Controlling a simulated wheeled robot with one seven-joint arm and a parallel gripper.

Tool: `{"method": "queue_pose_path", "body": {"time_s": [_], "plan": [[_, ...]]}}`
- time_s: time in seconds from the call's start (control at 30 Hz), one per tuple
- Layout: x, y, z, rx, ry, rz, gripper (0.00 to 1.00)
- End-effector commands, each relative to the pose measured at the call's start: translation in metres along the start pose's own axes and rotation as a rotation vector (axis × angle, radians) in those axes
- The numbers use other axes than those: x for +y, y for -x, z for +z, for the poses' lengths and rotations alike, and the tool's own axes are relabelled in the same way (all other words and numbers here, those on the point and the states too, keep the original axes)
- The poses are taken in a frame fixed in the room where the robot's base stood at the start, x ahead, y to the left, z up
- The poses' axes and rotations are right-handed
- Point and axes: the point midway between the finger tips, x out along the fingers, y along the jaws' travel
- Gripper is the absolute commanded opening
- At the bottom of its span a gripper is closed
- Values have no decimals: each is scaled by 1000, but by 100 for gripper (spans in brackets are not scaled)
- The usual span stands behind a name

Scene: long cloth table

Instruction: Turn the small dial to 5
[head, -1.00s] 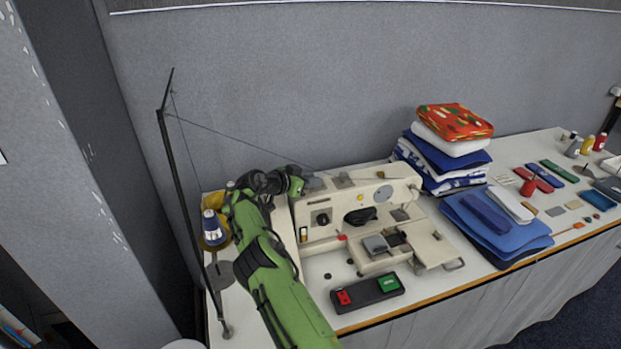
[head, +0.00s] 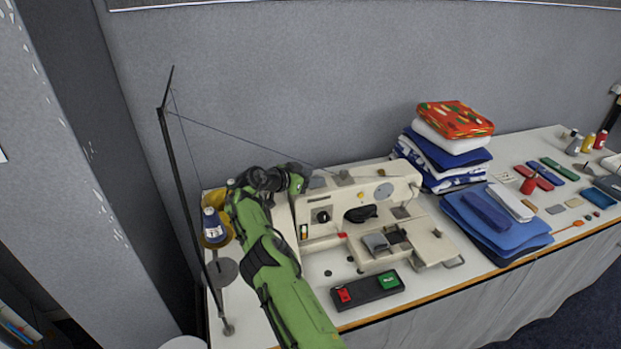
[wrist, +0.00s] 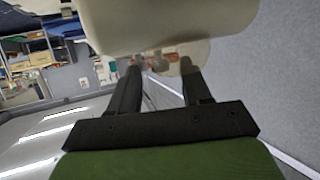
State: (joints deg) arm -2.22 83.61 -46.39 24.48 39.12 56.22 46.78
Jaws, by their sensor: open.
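The cream sewing machine (head: 405,182) stands on the table. A small black dial (head: 321,216) is on the left of its front face, and a larger black part (head: 360,214) sits to the right of it. The dial's numbers are too small to read. My gripper (wrist: 158,88) is open, its two dark fingers apart in the wrist view. The machine's cream body (wrist: 165,22) fills the top of that view, close to the fingers. Small blurred parts show beyond the fingertips. In the head view my arm ends behind the machine's upper left, and the fingertips are hard to make out.
A black switch box (head: 367,290) with red and green buttons lies in front of the machine. Folded fabrics (head: 450,155) are stacked to the right. The grey wall is close behind.

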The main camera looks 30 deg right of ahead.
Motion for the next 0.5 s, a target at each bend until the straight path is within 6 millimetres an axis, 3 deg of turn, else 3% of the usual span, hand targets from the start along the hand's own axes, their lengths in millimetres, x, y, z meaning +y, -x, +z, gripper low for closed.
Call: {"method": "queue_pose_path", "body": {"time_s": [0.17,0.4,0.5], "plan": [[-1,12,0,0,-2,-3,48],[-1,61,1,0,1,-2,48],[0,72,0,0,1,-1,48]]}}
